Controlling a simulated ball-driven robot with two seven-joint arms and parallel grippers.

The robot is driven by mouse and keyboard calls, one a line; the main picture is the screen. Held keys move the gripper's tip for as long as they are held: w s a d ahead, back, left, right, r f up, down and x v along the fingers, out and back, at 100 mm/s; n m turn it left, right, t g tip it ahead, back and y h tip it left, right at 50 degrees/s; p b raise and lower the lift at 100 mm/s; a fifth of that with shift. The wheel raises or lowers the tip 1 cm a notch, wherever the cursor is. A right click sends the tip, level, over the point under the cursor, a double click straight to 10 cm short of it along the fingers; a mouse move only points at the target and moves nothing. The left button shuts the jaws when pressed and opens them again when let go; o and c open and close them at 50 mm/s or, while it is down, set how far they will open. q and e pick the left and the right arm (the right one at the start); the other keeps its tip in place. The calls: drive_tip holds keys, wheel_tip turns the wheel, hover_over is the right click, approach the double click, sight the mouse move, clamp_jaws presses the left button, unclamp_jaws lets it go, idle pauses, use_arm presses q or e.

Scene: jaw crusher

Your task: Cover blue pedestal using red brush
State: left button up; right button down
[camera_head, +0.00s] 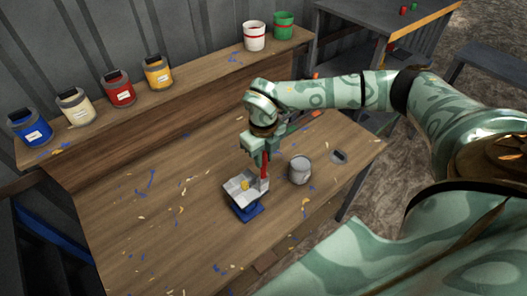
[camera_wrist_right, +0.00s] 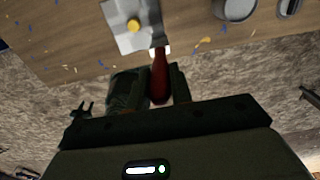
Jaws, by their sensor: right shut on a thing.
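The blue pedestal (camera_head: 248,213) stands on the workbench near its front edge. A pale grey-white faceted piece with a yellow knob (camera_head: 244,185) sits on top of it and hides most of its upper face. My right gripper (camera_head: 262,155) is shut on the red brush (camera_head: 264,172) by its handle and holds it pointing down at the right side of the pale piece. In the right wrist view the red handle (camera_wrist_right: 160,82) lies between the fingers, and the metal part overlaps the pale piece's edge. I cannot tell whether the bristles touch it. My left gripper is not in view.
An open grey can (camera_head: 300,170) stands just right of the pedestal, with a small dark item (camera_head: 340,157) beyond it. Blue, yellow, red and cream paint cans (camera_head: 75,106) line the back shelf. The bench's left part is clear except for paint flecks.

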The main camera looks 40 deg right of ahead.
drive_tip(key=a+p, duration=0.1)
drive_tip(key=a, duration=0.8)
drive_tip(key=shift+s, duration=0.4)
drive_tip(key=shift+p, duration=0.3)
wheel_tip(320, 180, up, 5)
drive_tip(key=p, duration=0.3)
drive_tip(key=shift+p, duration=0.4)
drive_tip(key=shift+w, duration=0.1)
